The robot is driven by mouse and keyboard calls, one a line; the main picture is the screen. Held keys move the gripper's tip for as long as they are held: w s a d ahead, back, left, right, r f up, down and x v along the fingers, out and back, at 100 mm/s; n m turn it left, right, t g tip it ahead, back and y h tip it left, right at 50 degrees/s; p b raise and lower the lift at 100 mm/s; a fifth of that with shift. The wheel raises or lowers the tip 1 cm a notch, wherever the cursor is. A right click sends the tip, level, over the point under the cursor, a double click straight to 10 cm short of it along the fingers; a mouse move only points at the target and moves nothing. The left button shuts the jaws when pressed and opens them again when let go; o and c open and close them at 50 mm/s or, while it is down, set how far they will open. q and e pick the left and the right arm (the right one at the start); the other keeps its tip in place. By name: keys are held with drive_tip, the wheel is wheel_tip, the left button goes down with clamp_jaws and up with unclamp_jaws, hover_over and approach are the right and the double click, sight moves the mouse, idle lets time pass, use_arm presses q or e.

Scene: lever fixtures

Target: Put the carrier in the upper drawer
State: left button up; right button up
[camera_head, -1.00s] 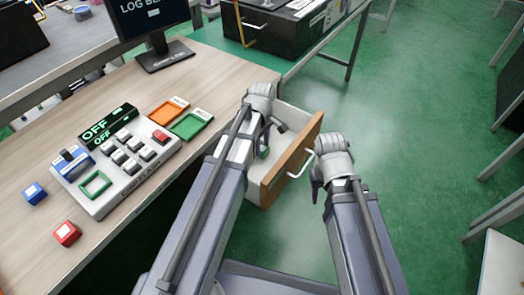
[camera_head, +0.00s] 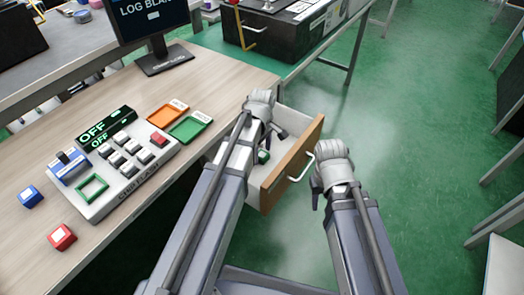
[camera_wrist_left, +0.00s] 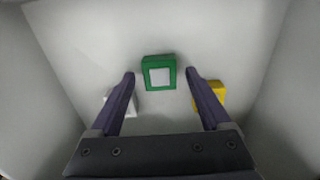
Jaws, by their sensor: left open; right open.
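The open drawer (camera_head: 289,165) has a wooden front with a white handle and a white inside. A green block with a white face (camera_wrist_left: 159,73), which seems to be the carrier, is inside the drawer; it also shows in the head view (camera_head: 263,157). My left gripper (camera_wrist_left: 160,76) reaches into the drawer, open, with its fingers apart on either side of the green block and clear of it. My right gripper (camera_head: 316,196) hangs empty, to the right of the drawer front.
A yellow block (camera_wrist_left: 212,93) and a whitish block (camera_wrist_left: 124,103) are beside the green one in the drawer. On the desk (camera_head: 150,215) are a button panel (camera_head: 118,165), orange and green trays (camera_head: 190,129), blue and red blocks (camera_head: 62,237) and a monitor.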

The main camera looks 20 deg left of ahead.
sight(262, 154)
use_arm(q)
wheel_tip(262, 154, up, 12)
drive_tip(key=p, duration=1.2)
drive_tip(key=shift+r, duration=0.2)
idle(0.6)
